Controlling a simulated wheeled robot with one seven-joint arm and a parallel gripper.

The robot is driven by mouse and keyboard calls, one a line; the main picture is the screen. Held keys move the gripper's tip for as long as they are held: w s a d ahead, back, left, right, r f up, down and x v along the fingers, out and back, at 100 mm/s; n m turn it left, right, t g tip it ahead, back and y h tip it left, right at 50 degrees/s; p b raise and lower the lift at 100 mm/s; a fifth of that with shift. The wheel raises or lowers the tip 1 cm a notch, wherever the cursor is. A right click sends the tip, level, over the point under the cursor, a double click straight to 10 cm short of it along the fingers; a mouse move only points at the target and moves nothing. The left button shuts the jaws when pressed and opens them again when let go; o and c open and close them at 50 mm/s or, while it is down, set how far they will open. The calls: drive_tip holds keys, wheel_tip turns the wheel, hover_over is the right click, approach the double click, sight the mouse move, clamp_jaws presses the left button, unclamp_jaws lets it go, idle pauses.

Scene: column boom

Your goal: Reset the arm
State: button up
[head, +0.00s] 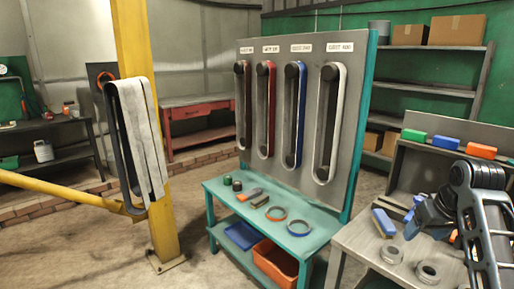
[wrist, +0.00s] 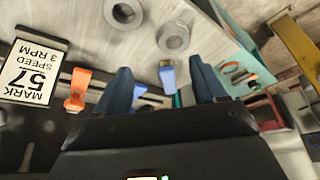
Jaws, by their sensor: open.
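My gripper (head: 418,222) is at the right of the head view, low over the right-hand grey workbench (head: 355,240). My dark arm bends down to it from the upper right. In the wrist view the two dark blue fingers of my gripper (wrist: 163,82) stand well apart. Nothing is held between them. A small blue piece (wrist: 168,76) shows beyond the gap, apart from the fingers. A blue block (head: 383,222) lies on the bench just left of my gripper.
Grey rings (head: 392,253) lie on the bench. A shelf behind bears a green box (head: 414,135) and an orange box (head: 481,150). A teal table (head: 262,225) with a belt panel (head: 290,60) stands left of the bench. A yellow post (head: 140,50) is farther left.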

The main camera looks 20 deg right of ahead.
drive_tip(key=s+a+f+n+t, duration=0.1)
drive_tip(key=a+f+t, duration=0.1)
drive_tip(key=a+f, duration=0.65)
drive_tip(key=s+a+f+t, duration=0.2)
drive_tip(key=a+f, duration=0.3)
drive_tip(key=a, duration=0.6)
drive_tip(key=s+a+f+t, duration=0.2)
drive_tip(key=s+a, duration=0.9)
drive_tip(key=s+a+r+n+t+y, duration=0.1)
drive_tip(key=s+a+r+n+t, duration=0.1)
drive_tip(key=s+r, duration=0.5)
drive_tip(key=s+a+r+n+t+y, duration=0.1)
drive_tip(key=s+a+r, duration=0.3)
drive_tip(key=s+r, duration=0.4)
drive_tip(key=s+n+t, duration=0.1)
drive_tip(key=s, duration=0.3)
drive_tip(key=shift+s+r+t, duration=0.25)
drive_tip(key=shift+r+t, duration=0.05)
